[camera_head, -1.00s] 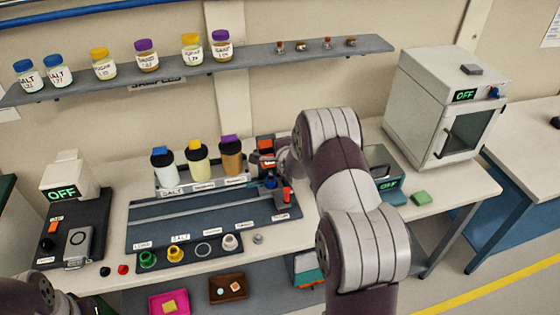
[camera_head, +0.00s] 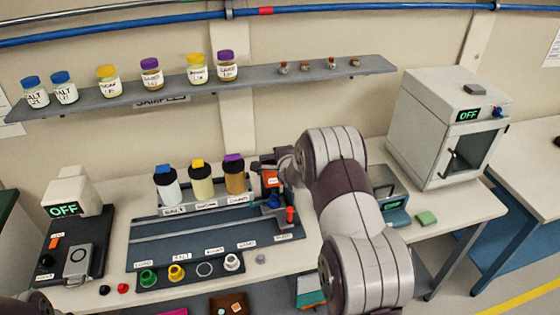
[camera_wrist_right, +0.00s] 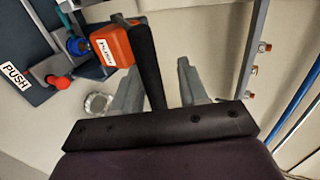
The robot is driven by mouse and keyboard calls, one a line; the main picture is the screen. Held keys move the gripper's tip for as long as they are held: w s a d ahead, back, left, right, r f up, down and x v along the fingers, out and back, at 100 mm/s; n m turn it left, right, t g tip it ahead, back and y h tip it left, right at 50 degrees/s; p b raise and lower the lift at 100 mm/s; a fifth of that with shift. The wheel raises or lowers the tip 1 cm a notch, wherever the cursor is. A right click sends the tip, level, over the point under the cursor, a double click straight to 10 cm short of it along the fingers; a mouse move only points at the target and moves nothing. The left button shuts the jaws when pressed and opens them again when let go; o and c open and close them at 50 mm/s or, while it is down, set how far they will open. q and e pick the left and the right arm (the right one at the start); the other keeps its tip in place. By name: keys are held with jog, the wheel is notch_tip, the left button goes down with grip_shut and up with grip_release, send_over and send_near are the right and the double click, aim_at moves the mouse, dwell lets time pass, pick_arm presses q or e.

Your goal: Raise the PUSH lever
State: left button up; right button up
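The PUSH lever has a red knob (camera_head: 290,215) at the right end of the dark bench rig. In the right wrist view its red knob (camera_wrist_right: 58,82) lies beside the white PUSH label (camera_wrist_right: 15,75). A blue knob (camera_wrist_right: 78,46) and an orange labelled block (camera_wrist_right: 112,46) with a black bar are close by. My right gripper (camera_wrist_right: 160,68) is open, its two grey fingers apart, with the black bar showing between them. It is beside the orange block and away from the red knob. In the head view the right gripper (camera_head: 270,163) is partly hidden by my arm. My left gripper is out of view.
Three capped bottles (camera_head: 201,182) stand behind the rig (camera_head: 170,233). A shelf (camera_head: 250,80) with jars runs above. A grey oven (camera_head: 440,130) reading OFF stands at the right.

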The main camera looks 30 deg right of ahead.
jog(key=shift+f, duration=0.15)
jog(key=shift+s+a, duration=0.1)
jog(key=shift+s, duration=0.2)
jog(key=b+v, duration=0.4)
jog(key=v, duration=0.8)
